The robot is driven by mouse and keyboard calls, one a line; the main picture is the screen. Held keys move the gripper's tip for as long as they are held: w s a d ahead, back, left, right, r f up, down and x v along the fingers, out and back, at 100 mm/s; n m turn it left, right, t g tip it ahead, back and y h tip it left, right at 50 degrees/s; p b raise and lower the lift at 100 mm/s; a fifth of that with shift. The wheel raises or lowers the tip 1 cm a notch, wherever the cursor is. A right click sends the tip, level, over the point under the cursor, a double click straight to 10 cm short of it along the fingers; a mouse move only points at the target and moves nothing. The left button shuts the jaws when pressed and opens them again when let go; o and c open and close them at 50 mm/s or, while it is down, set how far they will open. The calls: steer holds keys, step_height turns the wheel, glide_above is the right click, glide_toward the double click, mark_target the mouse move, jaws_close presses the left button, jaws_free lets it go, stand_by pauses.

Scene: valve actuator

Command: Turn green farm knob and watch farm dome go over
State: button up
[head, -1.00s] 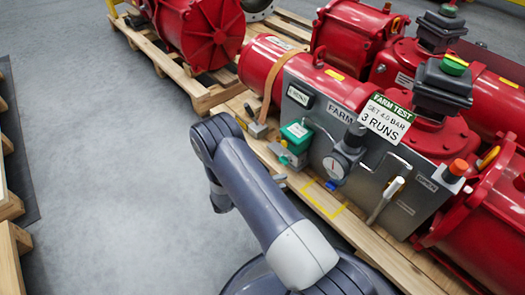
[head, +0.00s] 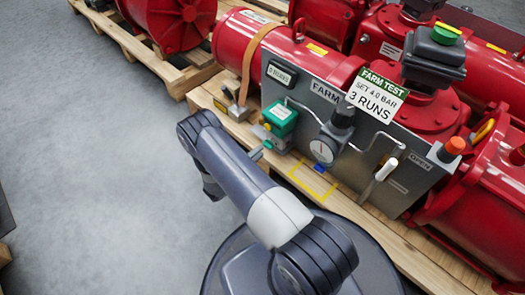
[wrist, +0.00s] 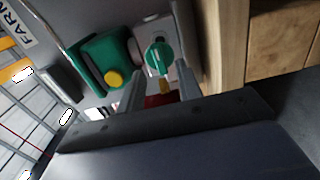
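The green farm knob (wrist: 159,56) shows in the wrist view on a pale plate, beside a green box with a yellow button (wrist: 113,78). The same green box (head: 280,117) stands at the left end of the FARM panel (head: 312,104) in the head view. My gripper (wrist: 160,78) is open, one grey finger on each side of the knob in the picture. I cannot tell whether either finger touches it. In the head view my gripper is not clearly seen. A black dome with a green top (head: 445,33) sits on the red actuator behind the FARM TEST sign (head: 377,95).
A pressure gauge (head: 322,152), a white-handled lever (head: 378,180) and an orange-capped button (head: 453,147) are on the panel side. The wooden pallet (head: 420,235) edge runs along the front. Grey floor (head: 90,180) is clear at left.

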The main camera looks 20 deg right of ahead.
mark_target(268, 145)
steer(key=shift+b+x, duration=0.3)
steer(key=shift+x, duration=1.25)
jaws_close()
